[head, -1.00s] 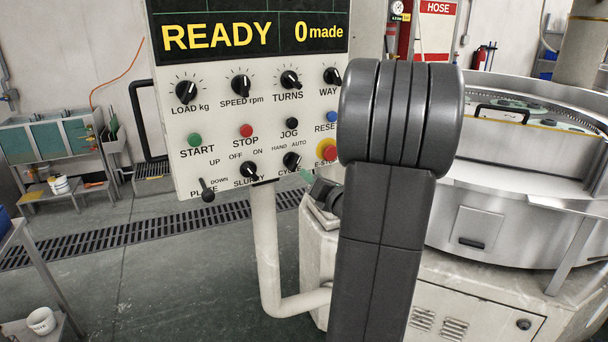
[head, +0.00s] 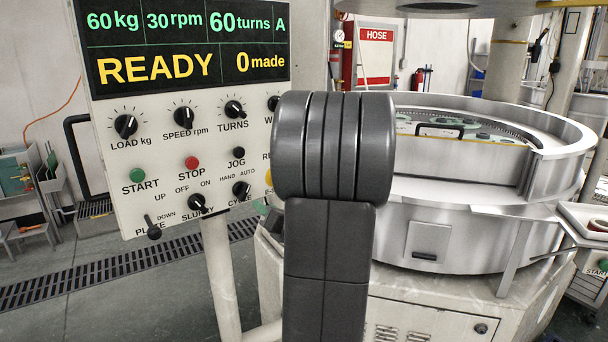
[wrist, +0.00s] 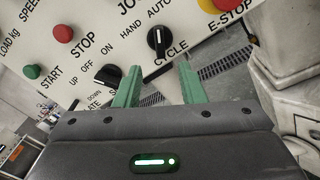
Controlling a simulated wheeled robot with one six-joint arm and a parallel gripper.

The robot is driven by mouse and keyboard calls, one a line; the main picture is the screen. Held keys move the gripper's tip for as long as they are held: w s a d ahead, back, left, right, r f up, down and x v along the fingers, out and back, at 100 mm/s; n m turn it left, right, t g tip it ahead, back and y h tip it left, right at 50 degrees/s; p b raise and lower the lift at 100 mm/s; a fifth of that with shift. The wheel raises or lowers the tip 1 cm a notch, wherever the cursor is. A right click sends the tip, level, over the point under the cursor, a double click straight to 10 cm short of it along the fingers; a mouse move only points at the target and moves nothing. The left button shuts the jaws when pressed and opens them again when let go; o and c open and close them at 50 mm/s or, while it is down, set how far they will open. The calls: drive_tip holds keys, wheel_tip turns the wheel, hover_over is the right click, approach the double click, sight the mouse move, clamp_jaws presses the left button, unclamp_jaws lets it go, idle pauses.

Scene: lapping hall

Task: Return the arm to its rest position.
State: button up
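My gripper (wrist: 160,86) shows in the wrist view with its two green fingers apart and nothing between them. It is just in front of the lower part of the control panel, close below the CYCLE knob (wrist: 159,42). In the head view my dark grey arm stands in front of the panel's right side and hides the gripper. The control panel (head: 222,130) reads 60 kg, 30 rpm, 60 turns, A, READY and 0 made.
The round lapping machine (head: 440,225) stands right of and behind my arm. A pale post (head: 222,280) carries the panel. A shelf with a tray (head: 590,222) juts in at the right. Open floor (head: 110,280) with a drain grate (head: 60,277) lies at the left.

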sight(246, 193)
drive_tip(key=p+x, duration=0.2)
drive_tip(key=x, duration=0.9)
drive_tip(key=b+v, duration=0.3)
drive_tip(key=v, duration=1.1)
drive_tip(key=p+x, duration=0.3)
drive_tip(key=x, duration=1)
drive_tip(key=shift+w+a+r, duration=0.1)
drive_tip(key=shift+w+a, duration=0.1)
drive_tip(key=shift+w+a+f, duration=0.2)
drive_tip(key=shift+w, duration=0.05)
drive_tip(key=n+b, duration=0.1)
drive_tip(key=n, duration=0.2)
drive_tip(key=shift+s+d, duration=0.1)
drive_tip(key=shift+s, duration=0.05)
drive_tip(key=n+b, duration=0.1)
drive_tip(key=n, duration=0.4)
drive_tip(key=shift+r+n, duration=0.15)
drive_tip(key=shift+n, duration=0.15)
